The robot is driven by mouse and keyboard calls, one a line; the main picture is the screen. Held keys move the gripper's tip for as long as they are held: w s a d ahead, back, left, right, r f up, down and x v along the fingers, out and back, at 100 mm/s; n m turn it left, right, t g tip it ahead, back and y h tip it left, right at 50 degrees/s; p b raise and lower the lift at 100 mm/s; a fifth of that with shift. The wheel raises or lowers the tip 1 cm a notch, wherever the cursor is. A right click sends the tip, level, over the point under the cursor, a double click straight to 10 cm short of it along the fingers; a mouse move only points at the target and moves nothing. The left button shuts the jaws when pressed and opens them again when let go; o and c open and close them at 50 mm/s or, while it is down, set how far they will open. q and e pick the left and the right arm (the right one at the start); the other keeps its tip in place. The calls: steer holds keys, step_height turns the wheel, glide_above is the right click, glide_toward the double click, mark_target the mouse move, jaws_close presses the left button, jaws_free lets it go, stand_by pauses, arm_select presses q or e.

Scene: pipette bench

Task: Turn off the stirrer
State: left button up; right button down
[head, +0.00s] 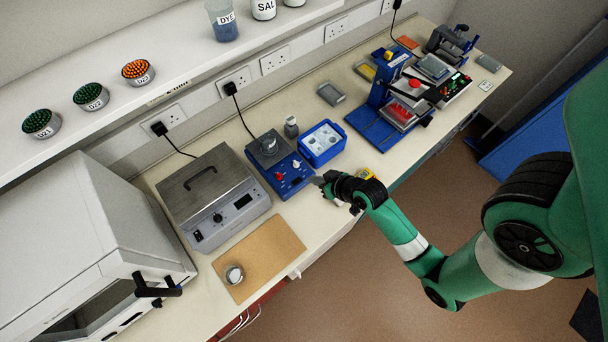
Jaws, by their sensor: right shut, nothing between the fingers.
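The stirrer (291,183) is a blue unit with a grey top plate, standing on the bench in the middle of the head view. A small vessel (269,146) stands on its plate. Its front panel carries a red knob (279,176), a whitish knob (296,163) and a small dark display. My right gripper (317,182) is shut and empty, just right of the stirrer's front panel. Whether it touches the stirrer I cannot tell. My left gripper is not in view.
A grey bath (240,212) with a lidded top stands left of the stirrer. A blue tray (343,149) and a small grey bottle (291,127) are close on its right and back. A tan board (275,250) with a small cup lies in front. Bench front edge is near my right arm.

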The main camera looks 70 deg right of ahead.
steer(key=b, duration=0.2)
glide_above(297, 181)
steer(key=f, duration=0.7)
steer(key=shift+s+a+f, duration=0.3)
steer(key=shift+s+a, duration=0.05)
steer(key=shift+s, duration=0.05)
steer(key=shift+s+a+f, duration=0.1)
steer(key=shift+a+f, duration=0.05)
steer(key=shift+f, duration=0.45)
steer(key=shift+a+f, duration=0.1)
steer(key=shift+f, duration=1)
steer(key=shift+f+b, duration=0.1)
steer(key=shift+b, duration=0.2)
